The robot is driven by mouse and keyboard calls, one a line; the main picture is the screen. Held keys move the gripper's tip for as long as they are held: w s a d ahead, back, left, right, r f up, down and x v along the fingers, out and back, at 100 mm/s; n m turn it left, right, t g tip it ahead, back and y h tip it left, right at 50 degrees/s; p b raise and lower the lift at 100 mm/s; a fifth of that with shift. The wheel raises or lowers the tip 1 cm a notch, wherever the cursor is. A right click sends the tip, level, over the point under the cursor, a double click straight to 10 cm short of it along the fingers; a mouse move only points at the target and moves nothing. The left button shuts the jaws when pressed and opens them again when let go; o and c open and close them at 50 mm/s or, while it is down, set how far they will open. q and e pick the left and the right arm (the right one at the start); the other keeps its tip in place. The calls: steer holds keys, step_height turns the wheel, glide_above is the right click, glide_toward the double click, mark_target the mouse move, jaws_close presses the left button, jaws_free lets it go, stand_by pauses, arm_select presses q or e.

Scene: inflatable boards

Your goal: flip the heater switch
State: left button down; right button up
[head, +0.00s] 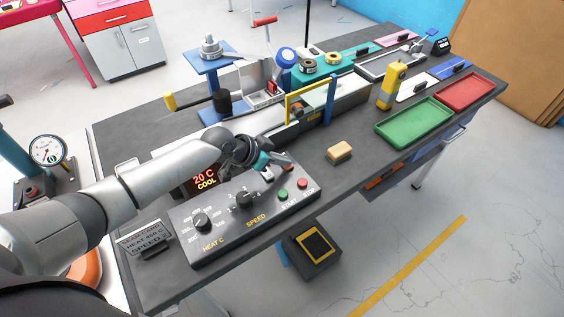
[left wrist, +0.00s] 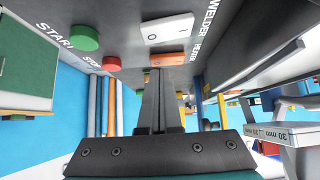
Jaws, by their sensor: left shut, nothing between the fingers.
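The control panel (head: 228,216) lies on the bench, with a display (head: 204,181) reading 20 C COOL. In the left wrist view an orange rocker switch (left wrist: 170,59) sits beside the label HEATER, next to a white rocker switch (left wrist: 168,29) labelled WELDER. My left gripper (head: 285,170) is over the far right end of the panel. Its fingers (left wrist: 160,72) are shut and empty, with their tips right at the orange switch; I cannot tell whether they touch it. The gripper partly hides that corner of the panel in the head view. My right gripper is not in view.
The panel also has a heat knob (head: 202,222), a speed knob (head: 244,199), a green start button (head: 282,196) and a red stop button (head: 302,183). A sponge-like block (head: 339,152) lies to the right. A yellow frame (head: 308,95) stands behind.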

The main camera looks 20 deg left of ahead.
arm_select(q)
steer(key=shift+f, duration=0.25)
steer(key=shift+s+d+f, duration=0.1)
steer(key=shift+s+f, duration=0.05)
steer(key=shift+f, duration=0.15)
steer(key=shift+b, duration=0.35)
